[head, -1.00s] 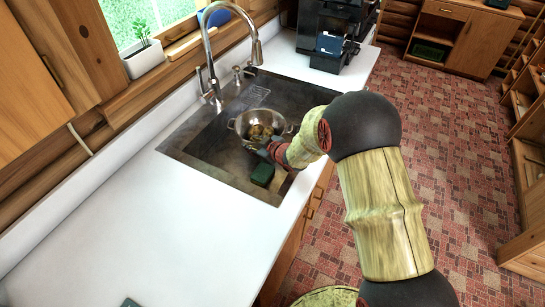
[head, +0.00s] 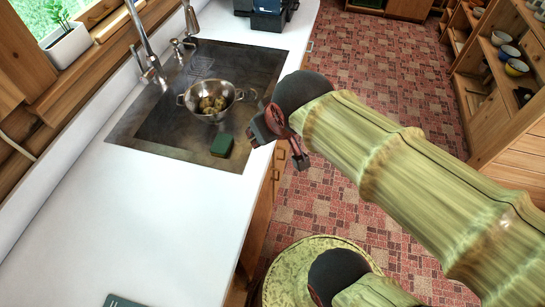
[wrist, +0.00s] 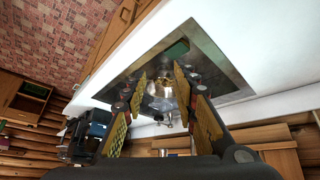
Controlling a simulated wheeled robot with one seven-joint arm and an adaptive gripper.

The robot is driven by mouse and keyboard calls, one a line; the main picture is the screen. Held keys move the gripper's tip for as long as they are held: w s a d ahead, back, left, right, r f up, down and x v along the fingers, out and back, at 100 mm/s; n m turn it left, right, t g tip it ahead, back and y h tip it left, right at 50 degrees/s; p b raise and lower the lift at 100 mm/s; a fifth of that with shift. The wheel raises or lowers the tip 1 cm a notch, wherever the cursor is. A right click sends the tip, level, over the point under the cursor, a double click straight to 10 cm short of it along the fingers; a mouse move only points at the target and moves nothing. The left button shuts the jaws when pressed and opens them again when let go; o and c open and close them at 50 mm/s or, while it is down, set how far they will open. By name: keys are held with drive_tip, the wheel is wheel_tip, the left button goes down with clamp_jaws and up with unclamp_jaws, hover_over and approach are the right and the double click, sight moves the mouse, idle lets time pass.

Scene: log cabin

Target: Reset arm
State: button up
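My gripper (head: 277,137) is off the right edge of the sink, beside the counter front, with nothing in it. In the wrist view my gripper (wrist: 160,92) has its two fingers spread apart, with the sink and colander in sight between them. My arm stretches across the right side of the head view.
A metal colander (head: 210,99) with brownish items inside stands in the dark sink (head: 165,125). A green block (head: 222,145) lies in the sink near its front corner. White counter (head: 130,215) is mostly clear. Open shelves with bowls (head: 517,67) stand at the right; tiled floor lies between.

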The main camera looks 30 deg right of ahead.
drive_tip(key=s+a+g, duration=0.1)
drive_tip(key=s+a, duration=0.1)
drive_tip(key=s, duration=0.5)
drive_tip(key=shift+f+y, duration=0.3)
drive_tip(key=shift+y, duration=0.1)
